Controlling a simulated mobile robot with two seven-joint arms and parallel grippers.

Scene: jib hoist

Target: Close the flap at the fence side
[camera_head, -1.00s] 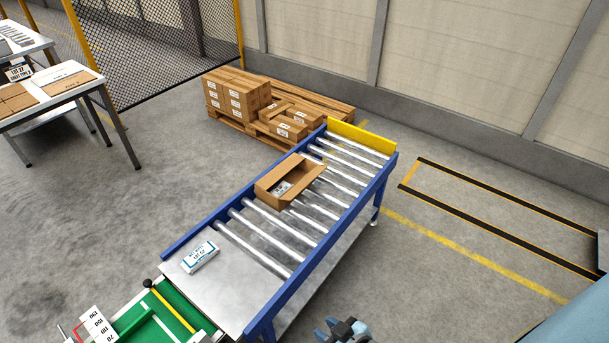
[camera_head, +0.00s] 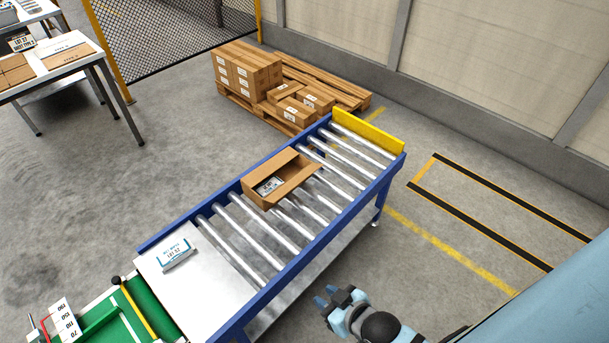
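An open brown cardboard box (camera_head: 254,194) sits on the roller conveyor, a little beyond its middle. A white labelled item (camera_head: 269,186) lies inside it. One flap (camera_head: 300,177) stands out on the box's right side, over the rollers. The flap toward the mesh fence is hard to tell from the box's far wall at this size. My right gripper (camera_head: 326,297) is at the bottom middle, right of the conveyor and well apart from the box. Its blue fingertips are spread with nothing between them. My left gripper is not in view.
The conveyor has blue side rails (camera_head: 285,277) and a yellow end stop (camera_head: 368,133). A pallet of boxes (camera_head: 247,70) stands behind, near the mesh fence (camera_head: 160,35). The floor right of the conveyor is clear.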

